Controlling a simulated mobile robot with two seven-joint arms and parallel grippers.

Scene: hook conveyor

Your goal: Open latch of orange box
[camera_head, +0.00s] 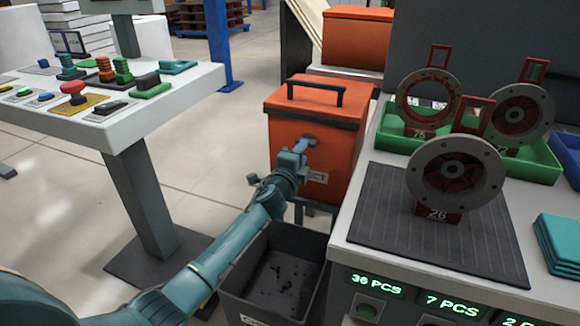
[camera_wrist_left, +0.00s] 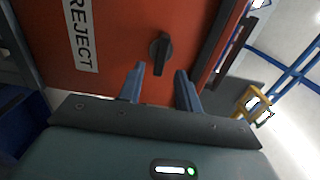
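The orange box (camera_head: 347,158) stands upright in the middle of the head view, its dark lid rim and black top handle (camera_head: 315,91) in place. Its front also fills the top of the left wrist view (camera_wrist_left: 115,30). A black latch knob (camera_wrist_left: 160,52) sits on that front, beside a white REJECT label (camera_wrist_left: 80,30). My left gripper (camera_head: 307,142) is at the box front. In the left wrist view its two fingers (camera_wrist_left: 160,84) are apart with nothing between them, and the knob lies just beyond the fingertips. My right gripper is not in view.
A dark bin (camera_head: 275,270) stands below the box. A white workbench (camera_head: 345,238) with a black mat, wheel-like parts and green trays is at right. A control stand (camera_head: 145,110) with buttons is at left. Another orange box (camera_head: 357,38) stands behind.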

